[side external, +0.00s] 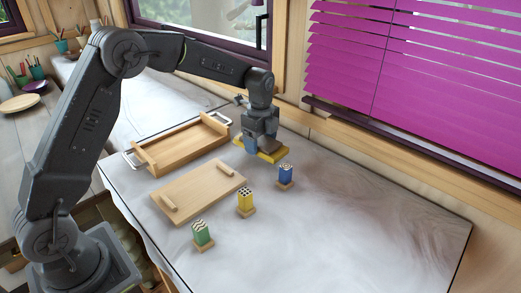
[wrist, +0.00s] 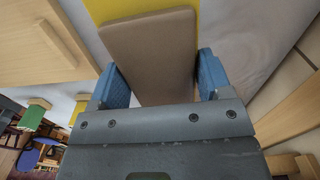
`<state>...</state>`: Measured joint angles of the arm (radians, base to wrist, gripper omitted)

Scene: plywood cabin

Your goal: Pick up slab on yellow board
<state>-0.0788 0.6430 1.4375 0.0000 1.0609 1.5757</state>
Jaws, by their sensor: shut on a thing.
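The slab (wrist: 152,50) is a flat brown block with rounded corners. It fills the space between the blue fingertips in the wrist view. My gripper (wrist: 163,82) is shut on the slab, with a finger on each side. The yellow board (side external: 262,155) lies on the table under my gripper in the side view, and part of it shows at the top of the wrist view (wrist: 135,9). My gripper (side external: 261,144) points down over the board. It hides most of the slab there. I cannot tell whether the slab touches the board.
A wooden board with two bars (side external: 200,190) and a wooden tray (side external: 184,148) lie to the left. The table's right side is clear.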

